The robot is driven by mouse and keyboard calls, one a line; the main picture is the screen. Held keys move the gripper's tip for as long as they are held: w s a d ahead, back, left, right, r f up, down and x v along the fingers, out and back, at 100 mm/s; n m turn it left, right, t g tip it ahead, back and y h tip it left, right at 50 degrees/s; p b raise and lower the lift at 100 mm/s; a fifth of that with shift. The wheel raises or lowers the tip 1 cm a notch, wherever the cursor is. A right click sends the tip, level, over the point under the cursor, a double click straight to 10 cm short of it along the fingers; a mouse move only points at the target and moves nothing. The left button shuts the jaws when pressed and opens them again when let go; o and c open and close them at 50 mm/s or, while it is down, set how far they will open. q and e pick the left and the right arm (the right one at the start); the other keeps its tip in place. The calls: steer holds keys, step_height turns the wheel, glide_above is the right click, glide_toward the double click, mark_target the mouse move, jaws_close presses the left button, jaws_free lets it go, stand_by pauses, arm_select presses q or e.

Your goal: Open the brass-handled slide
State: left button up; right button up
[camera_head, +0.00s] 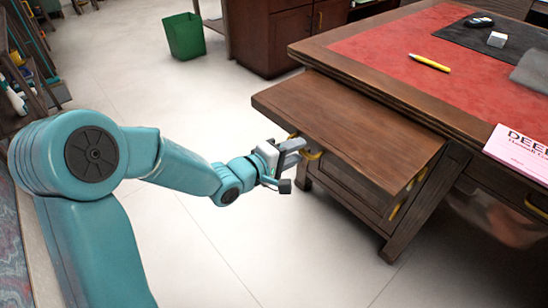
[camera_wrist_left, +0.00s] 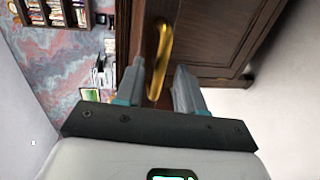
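The slide (camera_head: 350,120) is a brown wooden board that sticks out from the left side of the desk. Its brass handle (camera_head: 312,155) is on the front edge, partly hidden by my left gripper (camera_head: 290,153). In the left wrist view the brass handle (camera_wrist_left: 162,50) stands between the two spread fingers of my left gripper (camera_wrist_left: 160,88). The handle lies closer to the left finger, with a gap to the right finger. I cannot tell whether a finger touches it. My right gripper is not in view.
The desk (camera_head: 385,88) has a red leather top with a yellow pen (camera_head: 429,62), a dark mat (camera_head: 490,35) and a pink paper (camera_head: 518,155). A drawer cabinet (camera_head: 345,185) is below the slide. A green bin (camera_head: 184,36) stands behind. The pale floor beside my arm is clear.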

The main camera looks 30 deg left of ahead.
arm_select(q)
steer(key=b+v, duration=0.3)
steer(key=v, duration=1.2)
steer(key=shift+s, duration=0.25)
steer(key=shift+r, duration=0.1)
